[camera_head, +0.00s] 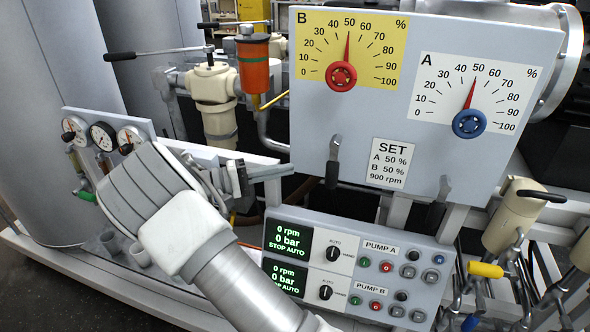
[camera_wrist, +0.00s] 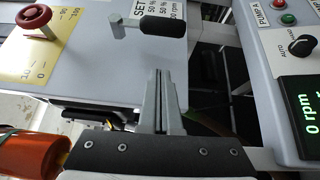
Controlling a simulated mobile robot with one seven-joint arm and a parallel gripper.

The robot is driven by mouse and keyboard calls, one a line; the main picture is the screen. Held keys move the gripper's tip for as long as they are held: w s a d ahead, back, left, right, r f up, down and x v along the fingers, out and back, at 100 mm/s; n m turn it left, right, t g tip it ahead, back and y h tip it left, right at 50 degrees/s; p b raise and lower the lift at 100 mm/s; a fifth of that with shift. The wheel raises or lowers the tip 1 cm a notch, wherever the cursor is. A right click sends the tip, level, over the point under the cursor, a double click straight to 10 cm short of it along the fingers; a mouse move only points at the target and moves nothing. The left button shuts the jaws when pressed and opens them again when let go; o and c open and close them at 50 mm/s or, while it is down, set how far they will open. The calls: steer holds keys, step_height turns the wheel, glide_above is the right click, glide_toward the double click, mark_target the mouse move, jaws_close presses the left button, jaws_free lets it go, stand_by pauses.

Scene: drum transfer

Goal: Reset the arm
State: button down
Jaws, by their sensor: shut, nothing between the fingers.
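My gripper (camera_head: 312,170) is in front of the panels, in the middle of the head view, with its fingers pointing right. In the wrist view my gripper (camera_wrist: 159,75) shows two fingers pressed together, with nothing between them. That lever also shows in the wrist view (camera_wrist: 160,28), ahead of the fingertips.
The pump control panel (camera_head: 352,268), with displays and buttons, is below the gripper. Dial B (camera_head: 341,76) and dial A (camera_head: 469,123) both point at about 50. An orange cylinder (camera_head: 253,65), pressure gauges (camera_head: 102,136) and a yellow-handled valve (camera_head: 485,269) stand around. A large tank (camera_head: 50,60) is at left.

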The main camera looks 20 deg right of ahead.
steer(key=a, duration=0.6)
steer(key=s+d+r+g+y+p, duration=0.15)
steer(key=s+d+r+y, duration=0.35)
steer(key=s+d+y, duration=0.55)
steer(key=s+a+r+t+y, duration=0.1)
steer(key=s+r+t+y, duration=0.1)
steer(key=s, duration=0.4)
steer(key=s+a+r+t+y+p, duration=0.1)
steer(key=s+a+r+t+y, duration=0.1)
steer(key=s, duration=0.4)
steer(key=s+a+r+t+y, duration=0.1)
steer(key=s+r+t+y, duration=0.1)
steer(key=s, duration=0.4)
steer(key=shift+s+a+t+y, duration=0.2)
steer(key=shift+a+t+y, duration=0.15)
steer(key=shift+t+y, duration=0.35)
steer(key=shift+r, duration=0.1)
